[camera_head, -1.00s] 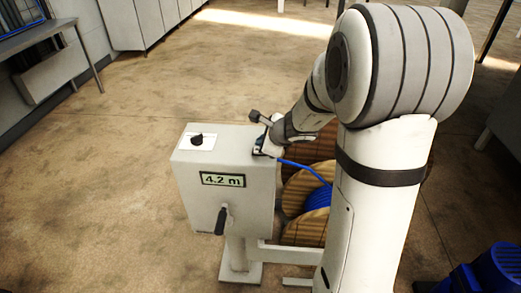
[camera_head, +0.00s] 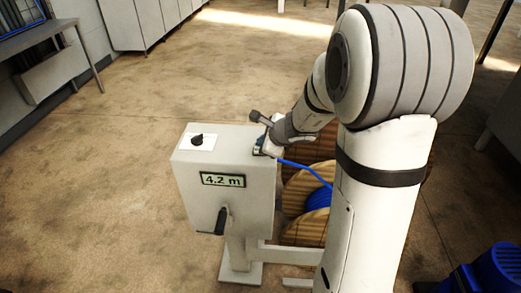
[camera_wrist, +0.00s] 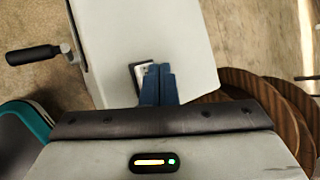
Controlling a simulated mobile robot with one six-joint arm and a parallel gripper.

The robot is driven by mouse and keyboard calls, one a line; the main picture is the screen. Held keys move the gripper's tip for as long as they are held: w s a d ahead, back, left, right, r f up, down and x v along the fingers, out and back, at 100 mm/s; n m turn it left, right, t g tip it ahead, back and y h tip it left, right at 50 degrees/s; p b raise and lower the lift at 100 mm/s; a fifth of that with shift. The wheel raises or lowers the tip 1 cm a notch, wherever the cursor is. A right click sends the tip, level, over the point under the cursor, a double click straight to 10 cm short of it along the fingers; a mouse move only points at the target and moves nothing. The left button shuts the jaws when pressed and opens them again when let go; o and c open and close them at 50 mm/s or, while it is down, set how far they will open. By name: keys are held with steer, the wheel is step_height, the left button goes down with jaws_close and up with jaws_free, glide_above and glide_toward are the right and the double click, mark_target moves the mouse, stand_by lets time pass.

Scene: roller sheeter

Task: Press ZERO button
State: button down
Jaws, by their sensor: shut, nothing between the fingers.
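The grey machine box (camera_head: 222,172) stands upright with a lit display (camera_head: 223,180) reading 4.2 m. My gripper (camera_wrist: 158,84) is shut and empty, its blue fingertips together over a small dark-framed plate with a pale face (camera_wrist: 145,75) on the box top. The fingers partly cover this plate. In the head view my gripper (camera_head: 262,146) is at the box's right top edge. I cannot tell whether the fingertips touch the plate. No ZERO lettering is readable.
A black knob on a white plate (camera_head: 198,141) sits on the box's top left. A black crank handle (camera_head: 221,219) is on its front, also seen in the wrist view (camera_wrist: 33,54). Wooden spools (camera_head: 306,190) with blue cable stand to the right. The floor at left is clear.

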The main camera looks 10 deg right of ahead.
stand_by(0.4)
steer(key=shift+f+b, duration=0.45)
steer(key=shift+b, duration=0.15)
steer(key=shift+f+b, duration=0.5)
steer(key=shift+b, duration=0.05)
stand_by(0.5)
steer(key=shift+r, duration=0.1)
steer(key=shift+r+p, duration=0.75)
steer(key=shift+r, duration=0.05)
step_height(320, 180, up, 5)
steer(key=p, duration=0.4)
steer(key=shift+r, duration=0.15)
stand_by(0.7)
